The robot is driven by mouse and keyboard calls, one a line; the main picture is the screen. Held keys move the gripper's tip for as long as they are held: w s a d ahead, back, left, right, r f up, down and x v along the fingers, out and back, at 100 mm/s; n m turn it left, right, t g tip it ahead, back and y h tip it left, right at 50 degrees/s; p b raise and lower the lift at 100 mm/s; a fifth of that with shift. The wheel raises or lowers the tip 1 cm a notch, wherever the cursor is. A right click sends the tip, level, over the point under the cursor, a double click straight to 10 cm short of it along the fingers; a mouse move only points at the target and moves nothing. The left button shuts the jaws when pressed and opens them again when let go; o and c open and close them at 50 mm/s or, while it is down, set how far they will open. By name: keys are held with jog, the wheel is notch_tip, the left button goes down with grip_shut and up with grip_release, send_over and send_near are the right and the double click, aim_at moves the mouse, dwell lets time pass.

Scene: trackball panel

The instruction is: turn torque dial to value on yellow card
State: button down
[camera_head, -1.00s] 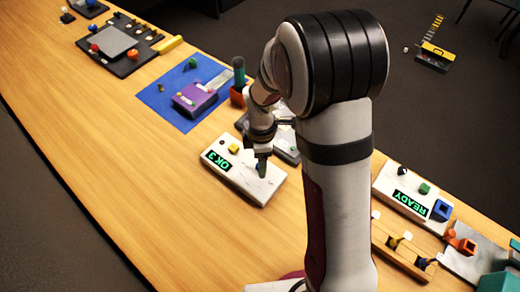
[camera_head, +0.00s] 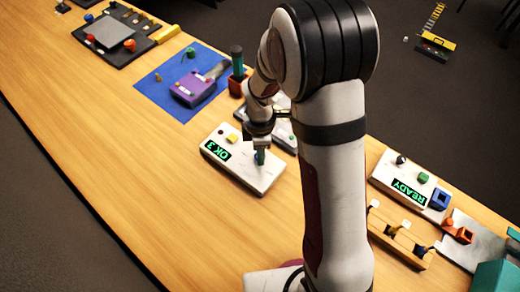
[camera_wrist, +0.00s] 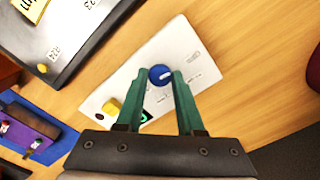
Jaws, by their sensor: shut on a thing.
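A white panel box (camera_head: 236,172) stands on the table with a lit green display (camera_head: 216,150) reading "OK 3". It carries a yellow button (camera_head: 232,138) and a blue round dial (camera_wrist: 160,75) with a white pointer line. My gripper (camera_wrist: 162,72) has its two green fingers on either side of the blue dial, shut on it. In the head view my gripper (camera_head: 260,155) points down at the panel's right part. A yellow card (camera_wrist: 30,8) is partly in the wrist view's top left corner; its writing is cut off and unreadable.
A grey panel (camera_wrist: 68,35) with printed numbers lies beside the white box. A purple box (camera_head: 193,90) sits on a blue mat (camera_head: 150,95). Another white box (camera_head: 402,185) reading "READY" stands right of my arm. The table left of the white panel is clear.

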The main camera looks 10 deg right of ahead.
jog(key=m, duration=1.7)
jog(key=shift+m, duration=0.4)
jog(key=m, duration=0.6)
dwell(0.5)
jog(key=c, duration=0.5)
grip_release()
jog(key=shift+c, duration=0.2)
